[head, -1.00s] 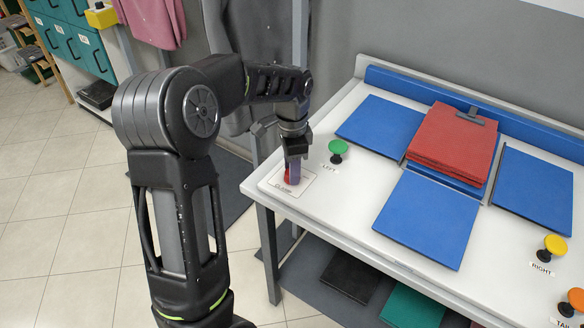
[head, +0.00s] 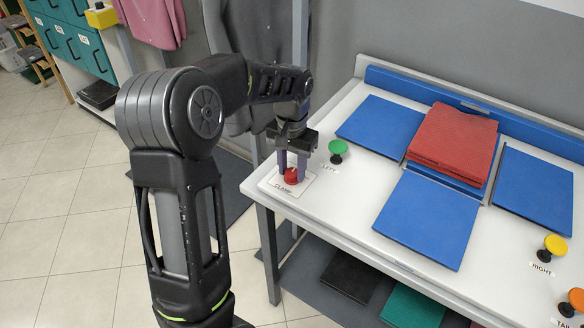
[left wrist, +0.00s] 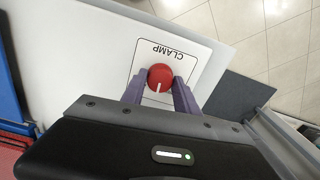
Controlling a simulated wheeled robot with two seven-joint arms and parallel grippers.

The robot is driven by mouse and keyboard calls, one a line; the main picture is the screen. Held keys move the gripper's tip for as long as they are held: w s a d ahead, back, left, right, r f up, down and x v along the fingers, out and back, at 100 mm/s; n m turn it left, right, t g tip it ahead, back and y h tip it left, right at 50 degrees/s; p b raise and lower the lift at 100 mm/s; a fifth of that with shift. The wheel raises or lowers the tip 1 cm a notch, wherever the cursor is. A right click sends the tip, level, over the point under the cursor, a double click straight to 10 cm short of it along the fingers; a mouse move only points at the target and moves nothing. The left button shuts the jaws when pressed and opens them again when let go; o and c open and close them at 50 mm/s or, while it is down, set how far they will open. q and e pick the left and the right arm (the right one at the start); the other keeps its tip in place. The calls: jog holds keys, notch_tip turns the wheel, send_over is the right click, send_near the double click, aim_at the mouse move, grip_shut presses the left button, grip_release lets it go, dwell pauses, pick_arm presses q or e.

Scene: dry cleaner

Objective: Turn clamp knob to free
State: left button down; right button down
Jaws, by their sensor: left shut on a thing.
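The red clamp knob (head: 291,176) stands on a white plate lettered CLAMP (head: 284,188) at the table's near left corner. My left gripper (head: 292,173) points down over it, shut with a purple finger on each side of the knob. The left wrist view shows the knob (left wrist: 160,76) between the fingers, its white line pointing toward the gripper body; the CLAMP lettering appears upside down there. A small grey clamp piece (head: 476,107) sits at the back edge of the folded red cloth (head: 453,141). My right gripper is not in view.
The white table (head: 345,220) carries blue folding panels (head: 428,220). A green button (head: 337,147) stands close to the right of my left gripper. Yellow (head: 554,245) and orange (head: 574,302) buttons are at the right. Folded cloths lie on the shelf below.

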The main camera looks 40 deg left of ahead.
aim_at(292, 172)
pick_arm(q)
jog(key=n, duration=0.3)
jog(key=shift+n, duration=0.3)
jog(key=n, duration=0.4)
dwell(0.4)
jog(key=c, duration=0.9)
grip_release()
jog(key=shift+r, duration=3.9)
